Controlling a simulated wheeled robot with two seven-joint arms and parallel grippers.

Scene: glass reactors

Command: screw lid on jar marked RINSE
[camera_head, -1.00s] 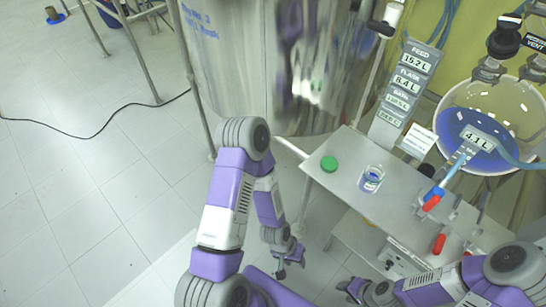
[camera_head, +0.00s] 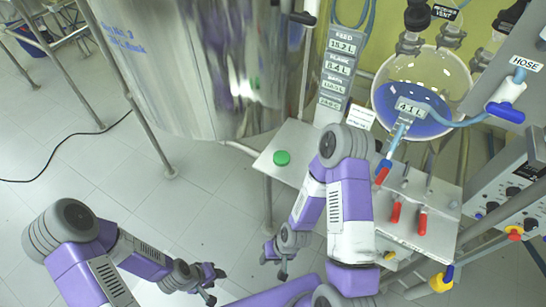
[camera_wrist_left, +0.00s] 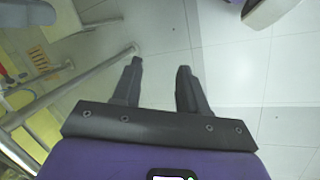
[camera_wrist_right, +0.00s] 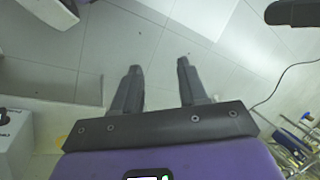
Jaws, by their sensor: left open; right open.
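A green lid (camera_head: 282,158) lies flat on the left end of the grey metal bench in the head view. No jar shows now; the right arm covers the bench part to the right of the lid. Earlier a small clear jar with blue-purple contents stood there; its marking was too small to read. My left gripper (camera_head: 210,285) is open and empty over the floor, left of and below the bench; it fills the left wrist view (camera_wrist_left: 160,66). My right gripper (camera_head: 277,262) is open and empty in front of the bench; the right wrist view (camera_wrist_right: 160,66) shows floor beyond it.
A large metal vessel (camera_head: 190,70) stands behind and left of the bench (camera_head: 285,137). A round glass flask with blue liquid (camera_head: 417,100) hangs behind it. Red-handled valves (camera_head: 396,212) are on the bench's right part. A control panel (camera_head: 510,190) stands at right.

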